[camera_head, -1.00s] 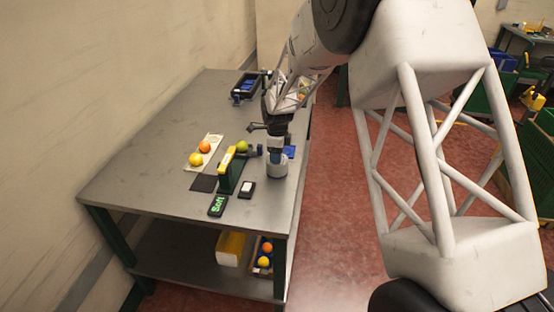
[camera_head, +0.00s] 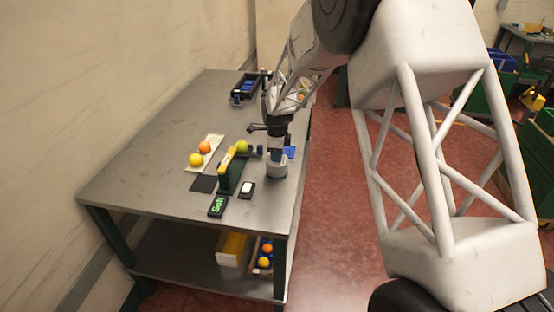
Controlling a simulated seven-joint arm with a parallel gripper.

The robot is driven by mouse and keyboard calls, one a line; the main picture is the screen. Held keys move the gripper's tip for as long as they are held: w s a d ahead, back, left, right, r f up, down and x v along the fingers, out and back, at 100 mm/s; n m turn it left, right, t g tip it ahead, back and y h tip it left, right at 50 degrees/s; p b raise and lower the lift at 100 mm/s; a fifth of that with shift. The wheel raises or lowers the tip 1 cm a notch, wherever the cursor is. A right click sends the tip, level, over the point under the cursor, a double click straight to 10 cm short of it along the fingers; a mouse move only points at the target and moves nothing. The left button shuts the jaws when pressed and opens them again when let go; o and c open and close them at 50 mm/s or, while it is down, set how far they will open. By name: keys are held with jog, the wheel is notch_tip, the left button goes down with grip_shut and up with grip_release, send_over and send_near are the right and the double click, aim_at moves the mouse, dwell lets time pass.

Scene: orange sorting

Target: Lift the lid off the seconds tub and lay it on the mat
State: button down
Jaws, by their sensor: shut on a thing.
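The grey seconds tub (camera_head: 277,170) stands near the table's right edge. My gripper (camera_head: 275,153) points down at its top, with the jaws shut on the lid's grip. The lid is small and mostly hidden by the fingers; I cannot tell whether it sits on the rim or is just clear of it. A dark flat mat (camera_head: 203,184) lies bare on the table to the left of the tub.
A green stand with a yellow top (camera_head: 229,168) rises between mat and tub. A white-topped block (camera_head: 247,188) and a sign with green letters (camera_head: 217,206) lie in front. Oranges (camera_head: 204,147) rest on a pale board behind the mat. The left tabletop is clear.

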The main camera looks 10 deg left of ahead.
jog(key=shift+r, duration=0.1)
jog(key=shift+r, duration=0.4)
notch_tip(320, 180, up, 3)
jog(key=shift+s+f, duration=0.15)
jog(key=s+d, duration=0.3)
jog(key=s, duration=0.4)
jog(key=s+d+r, duration=0.1)
jog(key=s+d, duration=0.2)
jog(key=s, duration=0.4)
jog(key=shift+s+r, duration=0.15)
jog(key=shift+s, duration=0.05)
jog(key=shift+d, duration=0.1)
dwell(0.3)
jog(key=w+a+n, duration=0.2)
jog(key=a, duration=1.4)
jog(key=w+a+f+n, duration=0.1)
jog(key=w+a+n, duration=0.1)
jog(key=a, duration=1.3)
jog(key=shift+w+a+f, duration=0.15)
jog(key=shift+w+a, duration=0.25)
jog(key=shift+w, duration=0.05)
